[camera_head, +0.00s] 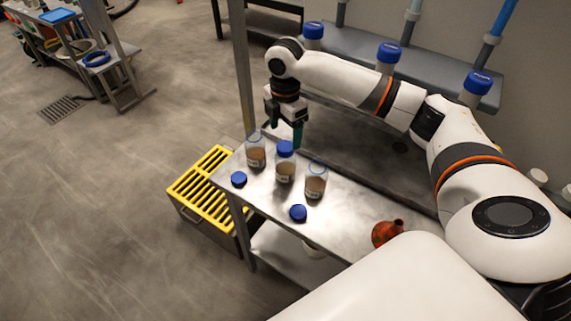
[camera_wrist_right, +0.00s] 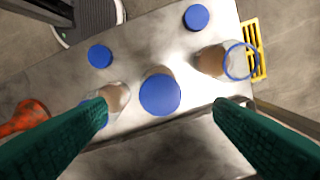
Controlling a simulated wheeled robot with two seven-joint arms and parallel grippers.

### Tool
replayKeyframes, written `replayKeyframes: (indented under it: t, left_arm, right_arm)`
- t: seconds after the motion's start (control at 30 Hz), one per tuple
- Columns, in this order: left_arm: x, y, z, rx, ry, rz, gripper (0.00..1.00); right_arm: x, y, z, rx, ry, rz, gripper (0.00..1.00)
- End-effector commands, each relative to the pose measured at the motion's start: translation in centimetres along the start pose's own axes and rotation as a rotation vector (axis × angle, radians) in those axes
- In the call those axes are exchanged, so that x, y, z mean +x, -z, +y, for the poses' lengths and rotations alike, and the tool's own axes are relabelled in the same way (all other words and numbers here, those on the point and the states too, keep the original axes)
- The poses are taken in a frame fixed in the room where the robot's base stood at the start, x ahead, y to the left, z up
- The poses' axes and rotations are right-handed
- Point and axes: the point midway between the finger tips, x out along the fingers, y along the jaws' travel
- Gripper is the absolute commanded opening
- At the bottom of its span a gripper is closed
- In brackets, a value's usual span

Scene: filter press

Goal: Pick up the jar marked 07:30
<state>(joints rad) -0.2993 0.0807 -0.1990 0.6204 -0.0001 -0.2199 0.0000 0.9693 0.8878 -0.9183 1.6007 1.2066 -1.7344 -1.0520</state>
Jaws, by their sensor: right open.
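Three clear jars with brown contents stand on the metal table: a left jar (camera_head: 255,153) without a lid, a middle jar (camera_head: 285,171) with a blue lid, and a right jar (camera_head: 316,182) without a lid. Their pale labels are too small to read, so I cannot tell which is marked 07:30. My right gripper (camera_head: 285,131) is open and empty, above and just behind the jars. In the right wrist view, the lidded jar (camera_wrist_right: 160,95) appears between the green fingers, with an open jar (camera_wrist_right: 116,96) partly behind the left finger and the other (camera_wrist_right: 212,60) at upper right.
Two loose blue lids (camera_head: 238,179) (camera_head: 298,213) lie on the table (camera_head: 345,222) in front of the jars. A yellow grating (camera_head: 205,188) is beside the table. Blue-capped fittings (camera_head: 388,52) line the back ledge.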

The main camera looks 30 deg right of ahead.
Motion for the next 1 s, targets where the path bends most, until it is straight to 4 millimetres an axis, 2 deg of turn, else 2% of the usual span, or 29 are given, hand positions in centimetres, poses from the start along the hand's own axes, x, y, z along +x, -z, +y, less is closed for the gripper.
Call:
replayKeyframes:
  t: [0.2, 0.47, 0.63, 0.73, 1.0]
  left_arm:
    - [-1.0, 0.0, 0.0, 0.000, 0.000, 0.001, 0.36]
    - [-1.5, -0.1, 0.0, 0.000, 0.000, 0.001, 0.36]
    - [-2.8, -0.2, 0.0, 0.000, 0.000, 0.002, 0.36]
    - [-2.9, -0.2, 0.0, 0.001, 0.001, 0.002, 0.36]
    - [-2.9, -0.2, 0.0, 0.001, 0.001, 0.002, 0.36]
  right_arm:
    - [3.8, 0.0, 0.1, 0.001, -0.004, 0.001, 0.76]
    - [6.0, -0.1, 0.1, -0.001, -0.002, 0.000, 0.76]
    - [8.3, 0.1, 0.1, 0.002, -0.003, 0.002, 0.76]
    - [9.9, 0.0, 0.1, 0.000, -0.003, 0.000, 0.76]
    - [10.8, 0.1, 0.1, 0.000, 0.001, 0.002, 0.76]
